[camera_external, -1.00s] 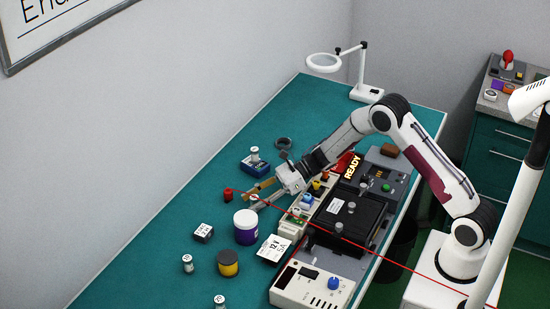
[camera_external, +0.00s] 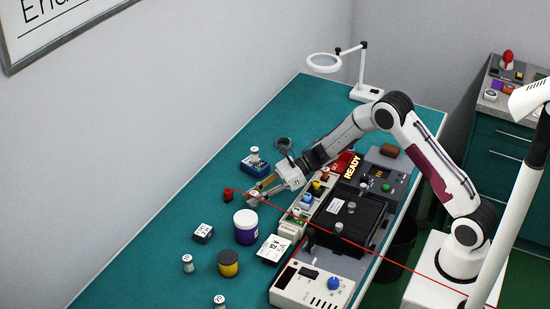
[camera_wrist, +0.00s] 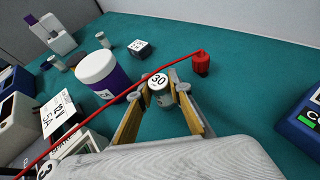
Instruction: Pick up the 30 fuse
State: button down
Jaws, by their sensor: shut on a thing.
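The 30 fuse (camera_wrist: 159,88) is a small pale cylinder with "30" on its top. In the wrist view it stands upright between the tips of my gripper (camera_wrist: 162,100), which is shut on it. In the external view my gripper (camera_external: 254,196) is low over the teal bench, left of the rack equipment. The fuse (camera_external: 253,203) is small there and partly hidden by the fingers.
A white-and-purple jar (camera_external: 246,229) stands close by. A red plug (camera_external: 228,194) with a red cable (camera_wrist: 130,90) passes near the fingers. Open bench lies to the left.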

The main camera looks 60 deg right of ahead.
aim_at(254, 194)
notch_tip(254, 194, up, 8)
jog(key=shift+r, duration=0.2)
dwell(0.3)
jog(key=shift+a, duration=0.1)
dwell(0.4)
